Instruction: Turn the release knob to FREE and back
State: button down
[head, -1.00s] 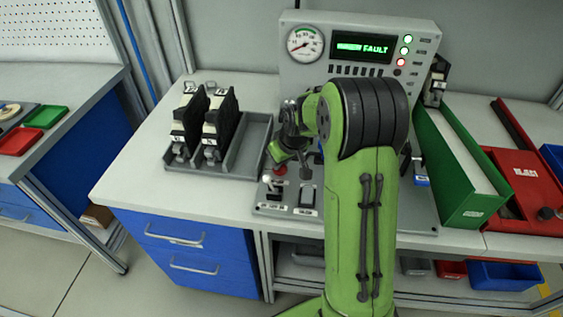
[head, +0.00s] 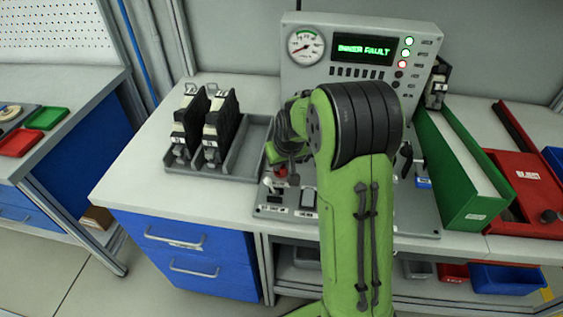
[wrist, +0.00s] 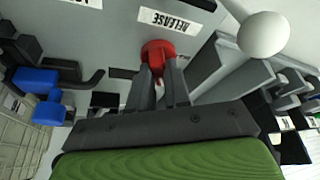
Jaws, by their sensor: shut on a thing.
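The red release knob (wrist: 157,53) is between the fingertips of my gripper (wrist: 162,75) in the wrist view, below the printed RELEASE label (wrist: 171,20). My gripper is shut on the knob. In the head view a bit of the red knob (head: 281,172) shows at the left of the grey control panel, and my arm hides most of the panel's middle. Which way the knob points, and any FREE mark, I cannot make out. The panel's green display (head: 363,49) reads FAULT at its end.
A white ball-topped lever (wrist: 264,36) stands close to my gripper. A grey rack (head: 236,165) with two black modules is at the left of the panel. A green bin (head: 462,180) and a red case (head: 530,185) are at the right. The bench's front left is clear.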

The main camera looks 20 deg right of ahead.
jog(key=c, duration=1.1)
grip_release()
jog(key=p+v, duration=0.4)
jog(key=v, duration=1.1)
jog(key=shift+r, duration=0.4)
jog(key=shift+n+t, duration=0.5)
jog(key=s+a+r+p, duration=0.1)
jog(key=s+a+r, duration=0.1)
jog(key=s, duration=0.5)
jog(key=s+a+r+p, duration=0.1)
jog(key=s+a+r, duration=0.2)
jog(key=s, duration=0.5)
jog(key=s+a+r+p, duration=0.2)
jog(key=s+a, duration=0.2)
jog(key=s, duration=0.3)
jog(key=shift+s+r, duration=0.2)
